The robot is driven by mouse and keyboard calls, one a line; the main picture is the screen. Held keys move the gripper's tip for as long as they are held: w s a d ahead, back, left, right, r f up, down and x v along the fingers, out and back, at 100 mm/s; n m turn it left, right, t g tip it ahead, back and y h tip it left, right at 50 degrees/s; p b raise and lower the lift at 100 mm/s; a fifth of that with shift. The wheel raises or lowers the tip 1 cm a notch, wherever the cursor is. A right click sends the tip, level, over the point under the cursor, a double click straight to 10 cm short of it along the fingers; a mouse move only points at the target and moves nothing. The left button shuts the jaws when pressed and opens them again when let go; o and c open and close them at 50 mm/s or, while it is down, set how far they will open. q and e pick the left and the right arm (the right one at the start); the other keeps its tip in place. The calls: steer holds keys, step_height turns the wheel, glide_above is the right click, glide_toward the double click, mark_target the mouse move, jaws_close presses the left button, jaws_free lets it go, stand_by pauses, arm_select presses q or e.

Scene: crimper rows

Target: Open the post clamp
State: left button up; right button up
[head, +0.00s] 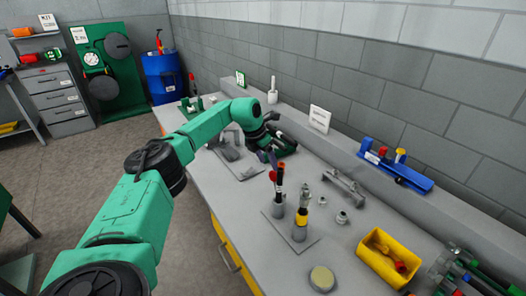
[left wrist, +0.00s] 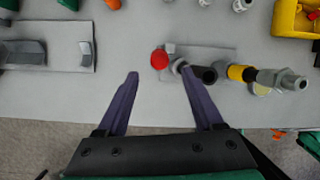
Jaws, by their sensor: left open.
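A small fixture with dark and grey uprights stands on a grey plate (head: 316,239) on the bench. One upright carries a red knob (head: 273,176) and another has a yellow band (head: 301,217). I take this fixture to be the post clamp, but cannot tell whether it is open or shut. In the left wrist view the red knob (left wrist: 160,59) lies just beyond the open fingertips, with the yellow band (left wrist: 240,73) to the right. My left gripper (head: 270,154) is open and empty above the bench, behind the fixture in the head view. My right gripper is out of view.
A yellow bin (head: 371,262) stands right of the fixture and a round pale disc (head: 322,279) in front. A blue rack (head: 397,174) is at the wall ledge. Another plate (left wrist: 45,58) with grey blocks lies left in the wrist view.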

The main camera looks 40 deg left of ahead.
arm_select(q)
steer(key=b+v, duration=0.1)
steer(key=v, duration=0.4)
steer(key=shift+s+r, duration=0.15)
steer(key=shift+r, duration=0.25)
steer(key=shift+f, duration=0.1)
